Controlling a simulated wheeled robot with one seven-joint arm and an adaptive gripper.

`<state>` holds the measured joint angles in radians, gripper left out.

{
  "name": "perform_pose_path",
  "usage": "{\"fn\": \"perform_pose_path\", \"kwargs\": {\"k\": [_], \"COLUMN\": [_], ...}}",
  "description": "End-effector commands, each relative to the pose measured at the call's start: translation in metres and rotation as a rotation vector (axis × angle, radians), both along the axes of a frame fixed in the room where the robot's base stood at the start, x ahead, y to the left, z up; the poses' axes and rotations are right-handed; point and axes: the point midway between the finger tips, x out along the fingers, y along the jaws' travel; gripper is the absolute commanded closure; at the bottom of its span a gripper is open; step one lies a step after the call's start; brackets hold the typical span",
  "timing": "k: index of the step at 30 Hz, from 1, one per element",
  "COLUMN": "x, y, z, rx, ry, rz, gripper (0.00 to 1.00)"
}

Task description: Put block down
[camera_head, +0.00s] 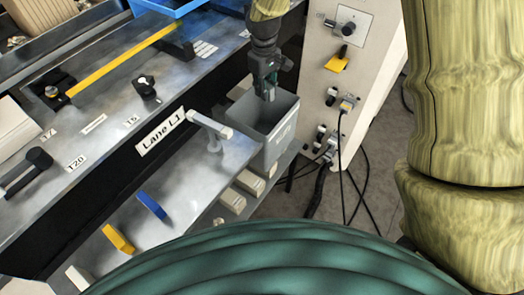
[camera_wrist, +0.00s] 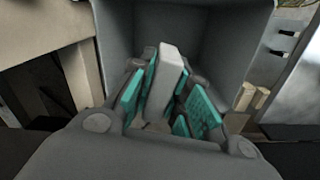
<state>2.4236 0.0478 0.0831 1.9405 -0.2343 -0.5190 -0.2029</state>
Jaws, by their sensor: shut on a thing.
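My gripper (camera_head: 267,92) points down into the mouth of a grey bin (camera_head: 268,150). In the wrist view my gripper (camera_wrist: 168,100) is shut on a pale grey-white block (camera_wrist: 168,75), held between its teal pads. The bin's grey wall (camera_wrist: 225,35) surrounds the view beyond the fingers. The block is hidden or too small to make out in the head view. I cannot tell whether it touches the bin's floor.
A pale handle (camera_head: 210,125) stands beside the bin. Beige blocks (camera_head: 249,182) are below it. A panel with cables (camera_head: 345,100) stands behind right.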

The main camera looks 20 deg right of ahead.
Motion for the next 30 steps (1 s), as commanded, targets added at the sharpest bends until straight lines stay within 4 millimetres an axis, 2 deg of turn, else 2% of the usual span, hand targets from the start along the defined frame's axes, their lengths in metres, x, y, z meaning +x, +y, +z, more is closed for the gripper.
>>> {"fn": "perform_pose_path", "kwargs": {"k": [1,3,9,15,24,30], "x": [-0.001,-0.001,-0.002,-0.002,-0.002,-0.002], "y": [-0.002,-0.005,-0.01,-0.012,-0.012,-0.012], "z": [-0.03,-0.053,-0.101,-0.119,-0.159,-0.175], "rx": [0.007,0.011,0.023,0.027,0.027,0.028], "ry": [0.003,0.003,-0.006,-0.012,-0.012,-0.013], "rz": [0.086,0.209,0.485,0.606,0.617,0.616], "gripper": [1.0,1.0,1.0,1.0,1.0,1.0]}}
